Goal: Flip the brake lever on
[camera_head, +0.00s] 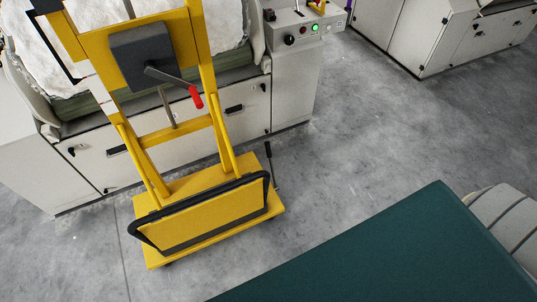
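A yellow lifting trolley (218,178) stands on the floor left of centre, in front of a grey machine. A thin dark lever (271,165), likely the brake lever, rises from the right side of its base. It stands nearly upright, leaning slightly left at the top, and its dark grip is at the upper end. Its foot is close to the base edge, and its exact pivot is too small to tell. A crank with a red handle (195,97) sits higher up, by a dark grey box (141,55). Neither of my grippers is in view.
The grey machine (236,108) with white fibre rolls stands close behind the trolley. A dark green flat surface (400,250) fills the lower right. Bare concrete floor (350,140) lies right of the trolley.

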